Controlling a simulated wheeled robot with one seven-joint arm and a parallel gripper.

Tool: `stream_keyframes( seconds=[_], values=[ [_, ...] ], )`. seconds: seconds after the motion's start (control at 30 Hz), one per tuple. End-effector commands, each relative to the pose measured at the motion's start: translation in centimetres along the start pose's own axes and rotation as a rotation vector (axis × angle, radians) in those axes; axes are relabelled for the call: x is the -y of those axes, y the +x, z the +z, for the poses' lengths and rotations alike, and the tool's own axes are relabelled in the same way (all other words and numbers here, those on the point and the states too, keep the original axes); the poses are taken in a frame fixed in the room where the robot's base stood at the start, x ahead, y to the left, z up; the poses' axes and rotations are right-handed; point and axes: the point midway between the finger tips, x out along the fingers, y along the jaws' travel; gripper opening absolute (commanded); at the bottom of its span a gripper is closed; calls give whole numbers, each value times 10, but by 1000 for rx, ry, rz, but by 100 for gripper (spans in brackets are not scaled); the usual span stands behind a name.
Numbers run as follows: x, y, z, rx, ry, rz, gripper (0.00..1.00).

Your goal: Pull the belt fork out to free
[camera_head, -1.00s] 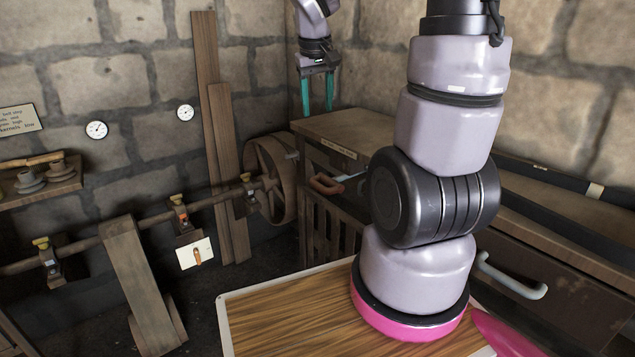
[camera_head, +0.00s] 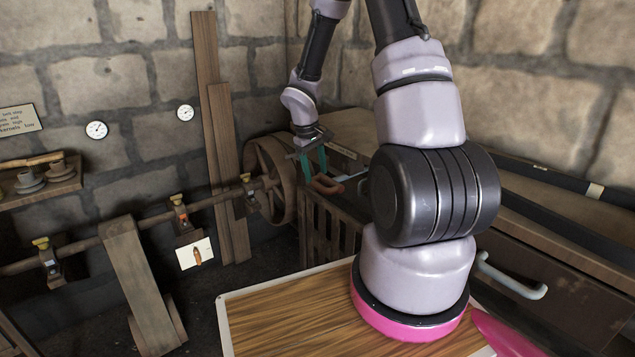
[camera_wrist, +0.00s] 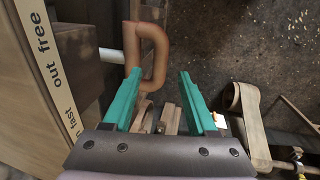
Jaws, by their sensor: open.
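The belt fork's orange-brown loop handle (camera_head: 327,186) sticks out at the near left end of the wooden cabinet. It also shows in the wrist view (camera_wrist: 159,58), with a pale rod (camera_wrist: 111,55) running left from it. A label strip (camera_wrist: 42,45) reading "out free" and "fast" lies on the cabinet top beside it. My gripper (camera_head: 314,163) is open, its green fingers pointing down at the handle. In the wrist view the left fingertip overlaps the handle's left side, and the handle's right bar lies between the fingers (camera_wrist: 159,77). Contact cannot be told.
A large belt wheel (camera_head: 272,180) and a line shaft (camera_head: 150,221) stand left of the cabinet. A grey drawer handle (camera_head: 512,280) is at the right. Dark floor shows between wall and table.

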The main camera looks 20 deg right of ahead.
Motion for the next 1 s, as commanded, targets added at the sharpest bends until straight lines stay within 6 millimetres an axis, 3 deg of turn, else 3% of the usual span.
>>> stream_keyframes(
  seconds=[0.23, 0.63, 0.67, 0.8, 1.0],
  values=[
    [0, 36, 0, 0, -2, 0, 58],
    [0, 44, 0, -1, 0, 0, 58],
    [0, 44, 0, -1, 0, 0, 50],
    [0, 44, 0, -1, 0, 0, 0],
    [0, 43, 0, -1, 0, 0, 0]
  ],
)
